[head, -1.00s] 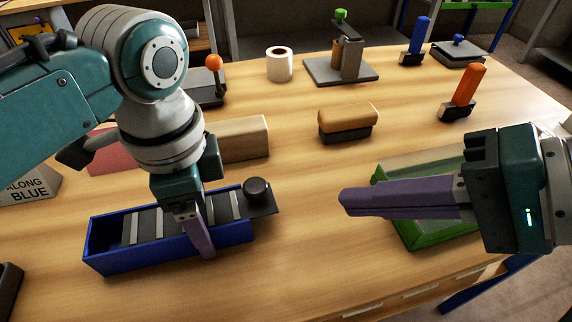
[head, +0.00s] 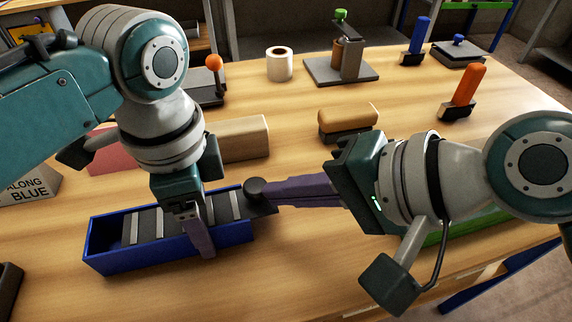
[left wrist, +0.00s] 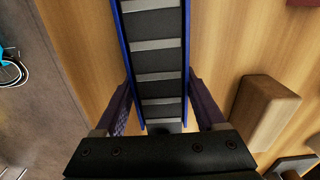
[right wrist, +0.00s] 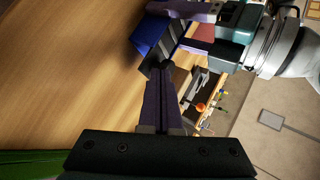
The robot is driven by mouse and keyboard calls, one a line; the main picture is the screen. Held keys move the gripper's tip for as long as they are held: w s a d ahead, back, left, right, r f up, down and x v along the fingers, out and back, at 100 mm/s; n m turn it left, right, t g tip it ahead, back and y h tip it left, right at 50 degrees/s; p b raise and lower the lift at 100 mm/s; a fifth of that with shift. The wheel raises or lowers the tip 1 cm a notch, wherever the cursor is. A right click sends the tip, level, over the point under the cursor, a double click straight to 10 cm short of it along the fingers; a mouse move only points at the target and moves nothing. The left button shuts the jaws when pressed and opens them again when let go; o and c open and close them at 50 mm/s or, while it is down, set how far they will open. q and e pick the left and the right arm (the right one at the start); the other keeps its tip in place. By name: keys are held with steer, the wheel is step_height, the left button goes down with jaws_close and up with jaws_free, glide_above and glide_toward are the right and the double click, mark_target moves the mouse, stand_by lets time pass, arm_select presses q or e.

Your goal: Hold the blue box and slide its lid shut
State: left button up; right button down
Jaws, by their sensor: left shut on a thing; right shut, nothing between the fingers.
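The blue box (head: 165,255) lies on the table at the left front. Its dark lid (head: 157,226), with light cross strips, sticks out past the box's right end, and the box's left end is uncovered. A black knob (head: 254,188) stands on the lid's right end. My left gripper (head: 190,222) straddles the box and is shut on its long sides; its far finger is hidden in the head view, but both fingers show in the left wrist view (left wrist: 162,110). My right gripper (head: 268,190) is shut and empty, its tips at the knob's right side; contact is unclear.
A green box (head: 465,228) lies behind my right arm. A tan block (head: 243,138), a bun-like tan-topped block (head: 347,118) and an orange-handled tool (head: 463,92) stand further back. The table in front of the boxes is clear.

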steer(key=shift+s+a, duration=0.25)
steer(key=shift+a, duration=0.8)
steer(key=shift+s+a, duration=0.2)
steer(key=shift+a, duration=0.85)
steer(key=d, duration=0.1)
steer(key=s+d, duration=0.2)
steer(key=shift+r, duration=0.25)
steer(key=v, duration=1)
steer(key=shift+d+r, duration=0.2)
steer(key=shift+d, duration=0.05)
arm_select(q)
steer(key=o, duration=1.5)
steer(key=shift+r, duration=0.1)
